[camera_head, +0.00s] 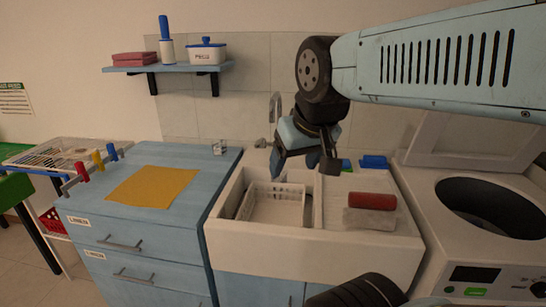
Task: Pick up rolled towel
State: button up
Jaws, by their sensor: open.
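A red roll-shaped thing (372,201), which looks like the rolled towel, lies on the right, ribbed part of the white sink (315,247). Something pale and flat shows under or just in front of it. My gripper (304,165) is above the sink, to the left of and higher than the red roll. Its two fingers point down and are apart, with nothing seen between them. The gripper does not touch the roll.
A white basket (275,206) sits in the sink basin. A faucet (275,115) stands behind, close to my gripper. Blue items (373,162) lie at the sink's back edge. A washing machine (470,262) stands right; a blue cabinet with a yellow cloth (153,187) stands left.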

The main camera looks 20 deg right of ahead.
aim_at(386, 202)
jog(key=u, duration=0.8)
jog(key=k, duration=1.45)
jog(key=z, duration=0.75)
jog(key=i, duration=0.5)
jog(key=u, duration=0.05)
